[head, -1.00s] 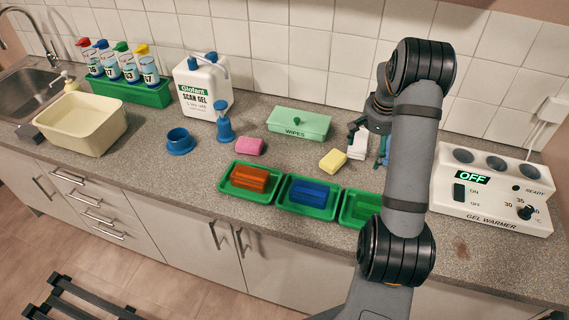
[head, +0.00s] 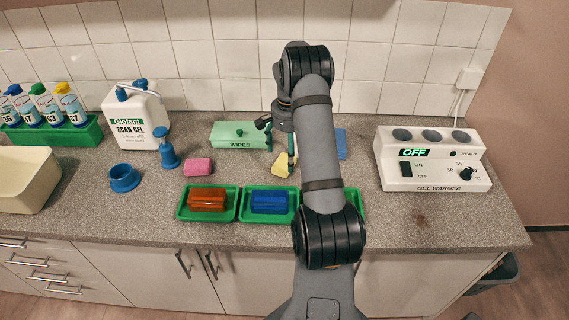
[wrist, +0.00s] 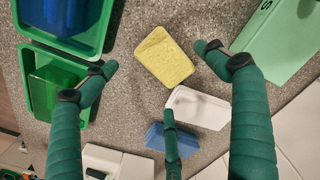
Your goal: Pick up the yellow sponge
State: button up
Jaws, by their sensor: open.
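The yellow sponge (head: 280,166) lies on the speckled counter, behind the blue block's tray and in front of the green wipes box. In the wrist view the sponge (wrist: 165,57) lies in the gap between the fingers of my gripper (wrist: 156,60), with bare counter showing on both sides of it. My gripper has green fingers with dark joints and is spread open and empty. In the head view my gripper (head: 279,140) is just behind and above the sponge, and a finger and my arm hide part of the sponge's right side.
The green wipes box (head: 238,134) stands close behind the sponge. A white block (wrist: 199,107) and a blue block (wrist: 168,139) lie beside it. Green trays (head: 270,218) line the counter front. A pink block (head: 198,167) is left; the gel warmer (head: 432,172) is right.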

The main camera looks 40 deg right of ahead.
aim_at(287, 163)
notch_tip(287, 163, down, 4)
jog(key=shift+a+f+p, duration=0.1)
jog(key=shift+f+p, duration=0.05)
jog(key=shift+p, duration=0.6)
jog(key=shift+c, duration=0.8)
jog(key=c, duration=0.7)
jog(key=shift+c, duration=0.3)
